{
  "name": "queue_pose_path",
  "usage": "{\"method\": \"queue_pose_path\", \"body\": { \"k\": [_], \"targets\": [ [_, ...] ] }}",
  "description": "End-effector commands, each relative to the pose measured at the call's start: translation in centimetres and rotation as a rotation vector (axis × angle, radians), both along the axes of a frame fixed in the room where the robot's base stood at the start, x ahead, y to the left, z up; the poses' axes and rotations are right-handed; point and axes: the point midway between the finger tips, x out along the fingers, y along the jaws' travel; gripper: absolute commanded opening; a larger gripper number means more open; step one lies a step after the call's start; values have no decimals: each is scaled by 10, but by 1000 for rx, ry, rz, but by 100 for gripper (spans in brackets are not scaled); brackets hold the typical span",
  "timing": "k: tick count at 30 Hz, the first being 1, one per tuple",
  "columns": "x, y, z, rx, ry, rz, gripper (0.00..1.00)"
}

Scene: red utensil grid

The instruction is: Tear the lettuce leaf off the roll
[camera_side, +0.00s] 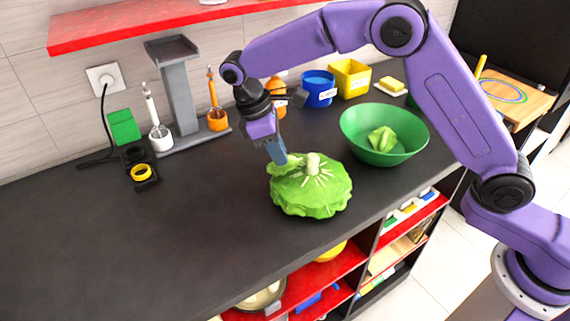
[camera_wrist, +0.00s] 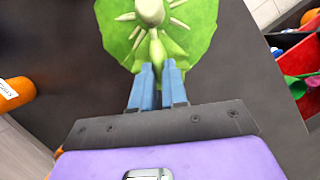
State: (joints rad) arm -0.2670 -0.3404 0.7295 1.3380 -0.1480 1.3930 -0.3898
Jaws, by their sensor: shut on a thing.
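The green lettuce (camera_side: 312,192) sits on the dark counter with its pale stem stub facing up. In the wrist view the lettuce (camera_wrist: 190,35) fills the top middle, with light ribs spreading from the stub. My gripper (camera_side: 278,158) reaches down at its upper left edge. In the wrist view the blue fingers of my gripper (camera_wrist: 158,75) are shut on the edge of a lettuce leaf (camera_wrist: 155,50). The leaf still appears joined to the head. A loose piece of lettuce (camera_side: 382,139) lies in the green bowl (camera_side: 357,138) to the right.
A blue cup (camera_side: 318,88), a yellow container (camera_side: 349,79) and an orange bottle (camera_side: 276,85) stand at the back. A grey stand (camera_side: 180,95) with utensils is at the left. The counter's front left (camera_side: 150,240) is clear. A red shelf (camera_side: 170,22) hangs above.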

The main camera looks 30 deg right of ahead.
Motion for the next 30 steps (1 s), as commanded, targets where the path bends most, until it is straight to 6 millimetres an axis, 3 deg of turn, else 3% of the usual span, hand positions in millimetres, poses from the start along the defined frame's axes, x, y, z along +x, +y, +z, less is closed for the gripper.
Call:
{"method": "queue_pose_path", "body": {
  "k": [15,30],
  "targets": [
    [4,6,20,1,-1,0,0],
    [4,8,24,2,-1,0,0]
  ]
}}
